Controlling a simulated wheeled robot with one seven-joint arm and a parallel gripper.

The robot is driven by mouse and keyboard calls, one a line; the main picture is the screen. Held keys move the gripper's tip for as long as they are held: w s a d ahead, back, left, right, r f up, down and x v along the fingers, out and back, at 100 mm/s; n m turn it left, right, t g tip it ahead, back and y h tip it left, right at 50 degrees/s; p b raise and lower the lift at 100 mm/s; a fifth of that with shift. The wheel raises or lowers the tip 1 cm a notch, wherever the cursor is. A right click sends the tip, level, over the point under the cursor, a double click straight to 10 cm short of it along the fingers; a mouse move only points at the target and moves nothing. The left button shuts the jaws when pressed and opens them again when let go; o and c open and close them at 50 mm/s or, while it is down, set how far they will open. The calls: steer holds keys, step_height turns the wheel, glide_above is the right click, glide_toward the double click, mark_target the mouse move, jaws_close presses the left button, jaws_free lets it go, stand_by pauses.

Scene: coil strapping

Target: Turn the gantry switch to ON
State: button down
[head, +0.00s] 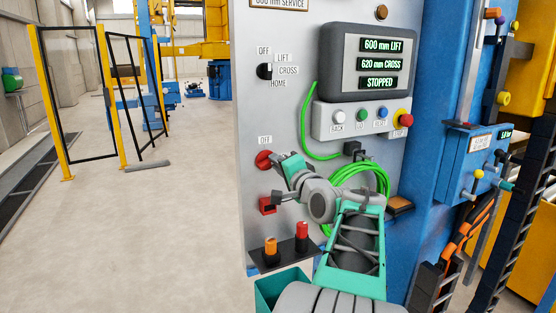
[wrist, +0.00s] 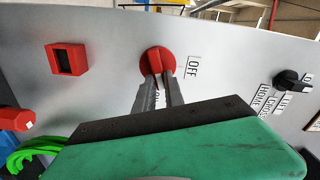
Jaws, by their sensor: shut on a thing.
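The red rotary switch (head: 263,158) is on the grey panel, with an OFF label (head: 265,140) above it. My gripper (head: 273,161) reaches it from the right. In the wrist view the switch (wrist: 155,58) has a round red base and a raised handle, and my gripper's two grey fingers (wrist: 160,78) are closed on that handle. The OFF label (wrist: 193,66) lies to the right of the switch there. Another label (wrist: 157,95) shows between the fingers, mostly hidden. The fingers cover part of the handle, so I cannot tell exactly where it points.
A black selector (head: 264,71) marked OFF, LIFT, CROSS and HOME is above. A red square fitting (head: 267,205) is below. The display (head: 382,63) reads 600 mm LIFT, 620 mm CROSS, STOPPED. A green cable (head: 362,178) hangs near my arm.

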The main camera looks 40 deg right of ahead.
steer(key=shift+f+m+p, duration=0.15)
steer(key=shift+m+p, duration=0.25)
steer(key=shift+m, duration=0.55)
steer(key=shift+f+m+p, duration=0.1)
steer(key=shift+m+p, duration=0.3)
steer(key=shift+m, duration=0.55)
steer(key=c, duration=1.4)
jaws_free()
steer(key=shift+c, duration=0.2)
steer(key=b+v, duration=0.2)
steer(key=v, duration=0.5)
steer(key=shift+s, duration=0.4)
